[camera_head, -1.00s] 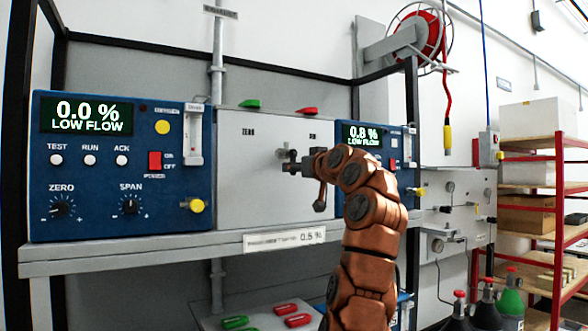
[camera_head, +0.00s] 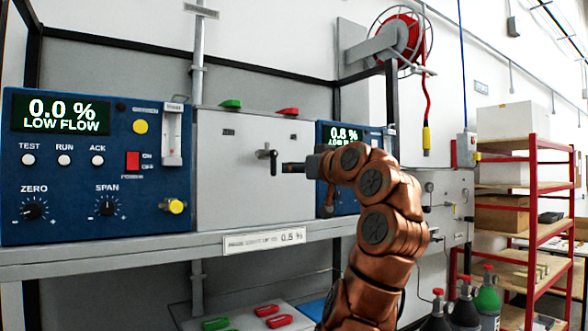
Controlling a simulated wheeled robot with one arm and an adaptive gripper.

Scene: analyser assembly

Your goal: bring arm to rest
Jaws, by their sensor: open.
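My gripper (camera_head: 293,168) is at the end of my copper-coloured arm, in front of the right part of the grey panel (camera_head: 235,190). Its fingers point left, towards a small black valve handle (camera_head: 268,154) on the panel. The fingertips look a little apart from the handle, and nothing shows between them. The gripper is small and side-on in this view. The left blue analyser (camera_head: 95,165) reads 0.0 % LOW FLOW. The right blue analyser (camera_head: 341,133) reads about 0.8 % LOW FLOW and is partly hidden behind my arm.
The shelf edge (camera_head: 120,252) runs below the analysers and carries a label (camera_head: 264,240). Red and green tags (camera_head: 268,310) lie on a lower surface. Gas cylinders (camera_head: 487,300) and a red-framed rack (camera_head: 535,235) stand at right. A hose reel (camera_head: 398,45) hangs above.

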